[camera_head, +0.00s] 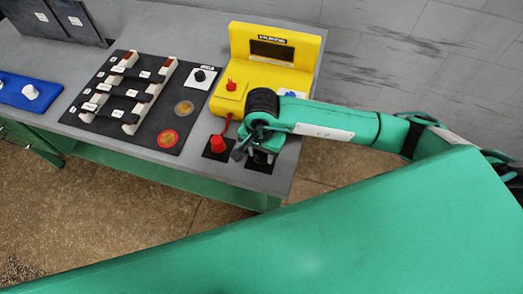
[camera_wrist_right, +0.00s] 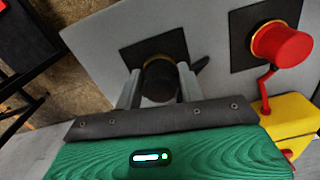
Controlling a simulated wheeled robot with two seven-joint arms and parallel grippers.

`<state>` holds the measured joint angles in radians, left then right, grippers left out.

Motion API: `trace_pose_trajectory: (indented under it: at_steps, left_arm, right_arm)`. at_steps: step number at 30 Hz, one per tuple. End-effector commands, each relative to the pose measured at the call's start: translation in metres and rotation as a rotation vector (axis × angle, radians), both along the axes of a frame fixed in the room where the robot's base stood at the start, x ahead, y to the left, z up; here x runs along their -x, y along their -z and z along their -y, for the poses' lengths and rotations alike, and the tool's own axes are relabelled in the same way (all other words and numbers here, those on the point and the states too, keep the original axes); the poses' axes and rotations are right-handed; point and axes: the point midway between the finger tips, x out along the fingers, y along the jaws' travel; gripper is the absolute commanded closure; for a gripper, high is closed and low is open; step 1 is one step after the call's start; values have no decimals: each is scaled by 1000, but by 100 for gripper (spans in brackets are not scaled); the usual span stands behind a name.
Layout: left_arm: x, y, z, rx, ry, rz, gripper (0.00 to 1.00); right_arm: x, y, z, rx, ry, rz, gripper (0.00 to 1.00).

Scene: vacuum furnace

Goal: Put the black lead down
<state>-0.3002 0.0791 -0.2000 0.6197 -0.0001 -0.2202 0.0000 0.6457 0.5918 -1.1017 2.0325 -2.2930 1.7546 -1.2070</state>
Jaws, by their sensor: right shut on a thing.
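The black lead (camera_wrist_right: 160,82) shows in the wrist view as a dark round knob between the two fingers of my right gripper (camera_wrist_right: 160,88). The gripper is shut on it, over a black square pad (camera_wrist_right: 154,50). In the head view my right gripper (camera_head: 258,145) is at the right front of the grey bench, and the arm mostly hides the lead there. I cannot tell whether the lead touches the pad. My left gripper is not in view.
The red lead (camera_head: 217,144) stands on its own black pad just left of the gripper. Behind is a yellow meter (camera_head: 262,65). A black panel (camera_head: 150,125) with switches lies left, and a blue board (camera_head: 27,91) is at far left. The bench's right edge is close.

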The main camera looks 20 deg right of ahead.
Motion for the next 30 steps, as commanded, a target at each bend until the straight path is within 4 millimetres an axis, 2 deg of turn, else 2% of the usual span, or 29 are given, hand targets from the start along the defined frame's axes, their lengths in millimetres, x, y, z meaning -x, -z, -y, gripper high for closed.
trace_pose_trajectory:
  at_steps: [3, 4, 7, 20, 23, 30]
  left_arm:
    - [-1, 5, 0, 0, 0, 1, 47]
    - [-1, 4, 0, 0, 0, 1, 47]
    - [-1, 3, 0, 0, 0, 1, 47]
    - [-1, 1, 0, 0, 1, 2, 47]
    - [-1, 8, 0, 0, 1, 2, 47]
    - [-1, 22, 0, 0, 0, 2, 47]
  right_arm:
    - [0, 4, 0, 1, 0, 1, 88]
    - [0, 3, 0, 0, 0, 0, 57]
    - [0, 2, 0, 1, 0, -1, 39]
    - [-1, -4, 0, 0, 0, 1, 39]
    - [-1, -19, 0, -1, -1, 5, 39]
    - [-2, -68, 0, -1, -1, 6, 39]
